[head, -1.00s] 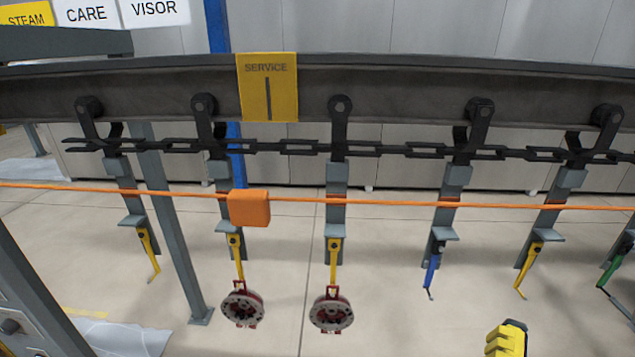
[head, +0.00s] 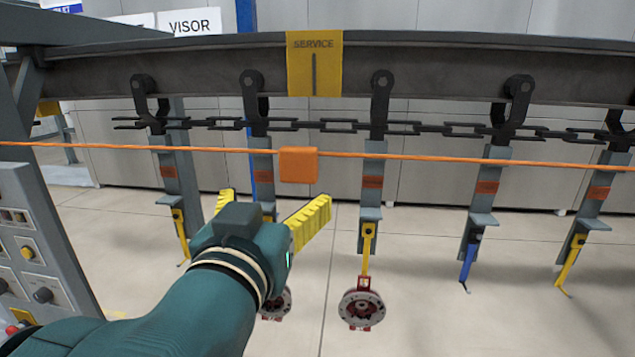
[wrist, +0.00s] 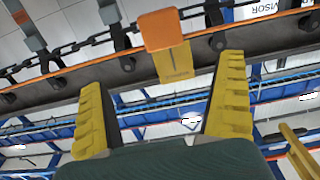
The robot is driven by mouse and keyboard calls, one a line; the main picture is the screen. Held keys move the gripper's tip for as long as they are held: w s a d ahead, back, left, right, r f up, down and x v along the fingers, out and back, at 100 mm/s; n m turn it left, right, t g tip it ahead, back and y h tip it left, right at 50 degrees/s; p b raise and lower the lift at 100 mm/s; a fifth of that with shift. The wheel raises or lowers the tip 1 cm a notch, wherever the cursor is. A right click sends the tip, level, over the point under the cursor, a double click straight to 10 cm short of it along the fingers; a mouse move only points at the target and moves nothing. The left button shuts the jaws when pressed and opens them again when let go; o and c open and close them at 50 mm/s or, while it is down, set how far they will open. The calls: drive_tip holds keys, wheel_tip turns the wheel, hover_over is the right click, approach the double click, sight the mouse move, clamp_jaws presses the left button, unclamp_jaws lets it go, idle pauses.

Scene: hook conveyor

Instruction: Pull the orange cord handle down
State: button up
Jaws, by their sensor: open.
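The orange cord handle (head: 299,165) is a small orange block on a taut orange cord (head: 480,163) that runs across the head view, in front of the hanging hooks. My gripper (head: 275,207) is open and empty, with yellow ridged fingers, below and slightly left of the handle. It touches nothing that I can see. In the wrist view the handle (wrist: 162,30) shows beyond and above the gap between my two fingertips (wrist: 162,75).
A rail (head: 440,68) with a chain (head: 410,127) and several hooks runs behind the cord. A yellow SERVICE sign (head: 315,65) hangs above the handle. A red and grey round part (head: 362,308) hangs from a yellow hook. A control panel (head: 35,235) stands at the left.

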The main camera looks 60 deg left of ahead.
sight(297, 164)
drive_tip(key=p+x, duration=0.5)
drive_tip(key=x, duration=1.1)
drive_tip(key=shift+a+r, duration=0.1)
drive_tip(key=shift+a, duration=0.15)
drive_tip(key=shift+c, duration=0.4)
